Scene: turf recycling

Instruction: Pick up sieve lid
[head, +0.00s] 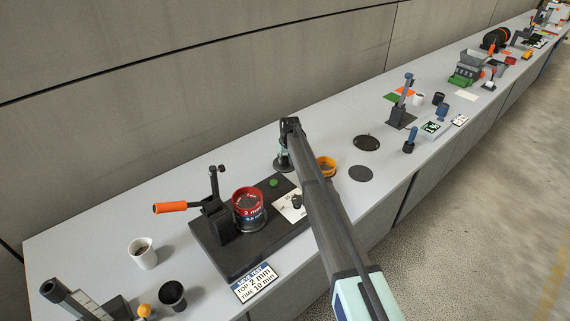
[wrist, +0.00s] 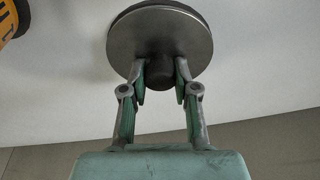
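The sieve lid (wrist: 120,42) is a round grey metal disc with a dark rim and a dark knob (wrist: 160,74), seen at the top middle of the wrist view. My gripper (wrist: 161,68) has its two fingers on either side of the knob, very close to it. I cannot tell whether both pads touch the knob. In the head view my gripper (head: 283,152) points down over the sieve lid (head: 283,163) at the back of the bench, partly hidden by my arm. I cannot tell whether the lid rests on the bench.
A red-rimmed sieve stack (head: 249,211) stands on a black base (head: 220,255) with an orange-handled lever (head: 175,207). A white cup (head: 143,253) stands front left.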

